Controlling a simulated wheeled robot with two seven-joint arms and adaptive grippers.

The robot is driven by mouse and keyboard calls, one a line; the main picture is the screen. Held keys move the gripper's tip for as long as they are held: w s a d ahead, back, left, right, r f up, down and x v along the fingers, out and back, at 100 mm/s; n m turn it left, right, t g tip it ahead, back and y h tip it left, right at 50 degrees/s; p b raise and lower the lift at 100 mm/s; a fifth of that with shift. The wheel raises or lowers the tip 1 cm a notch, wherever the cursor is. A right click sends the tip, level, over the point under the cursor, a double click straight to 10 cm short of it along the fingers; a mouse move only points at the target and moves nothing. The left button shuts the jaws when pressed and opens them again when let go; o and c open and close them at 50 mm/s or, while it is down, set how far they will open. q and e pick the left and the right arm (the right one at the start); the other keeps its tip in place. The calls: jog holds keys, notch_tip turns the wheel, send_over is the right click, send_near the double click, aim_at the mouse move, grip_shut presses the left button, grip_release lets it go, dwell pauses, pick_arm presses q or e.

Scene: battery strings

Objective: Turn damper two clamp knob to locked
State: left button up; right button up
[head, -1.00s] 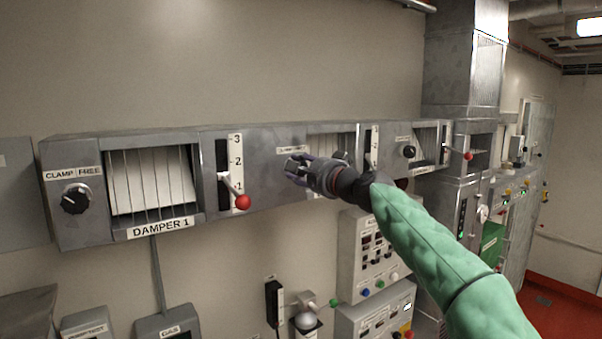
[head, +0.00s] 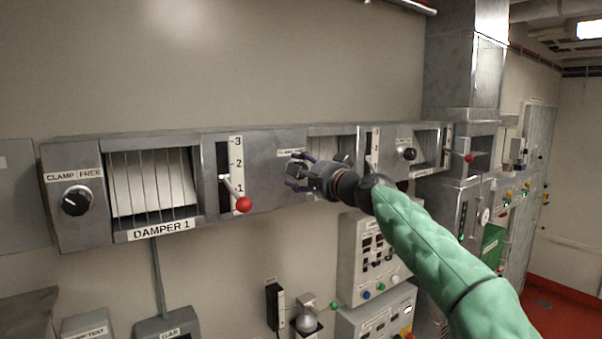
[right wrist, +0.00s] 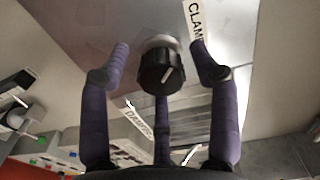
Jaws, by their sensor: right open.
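The damper two clamp knob (head: 295,167) is dark and round, on the grey panel under a small label, partly hidden by my right gripper. The right wrist view shows the knob (right wrist: 160,70) as a black ribbed cap on a pale base, with a white pointer line slanting across its face. My right gripper (head: 298,171) is open in front of the knob. In the right wrist view two purple fingers of the gripper (right wrist: 162,62) stand either side of the knob with gaps, and a third lies below it. My left gripper is not in view.
Damper 1's clamp knob (head: 76,200) and its red-tipped lever (head: 243,204) are to the left. Damper two's grille (head: 327,145) and scale are just right of the gripper. Another black knob (head: 407,154) is further right. Control boxes (head: 372,255) hang below the arm.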

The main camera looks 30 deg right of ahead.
jog(key=s, duration=1.1)
jog(key=shift+s+d, duration=0.35)
jog(key=shift+d, duration=0.1)
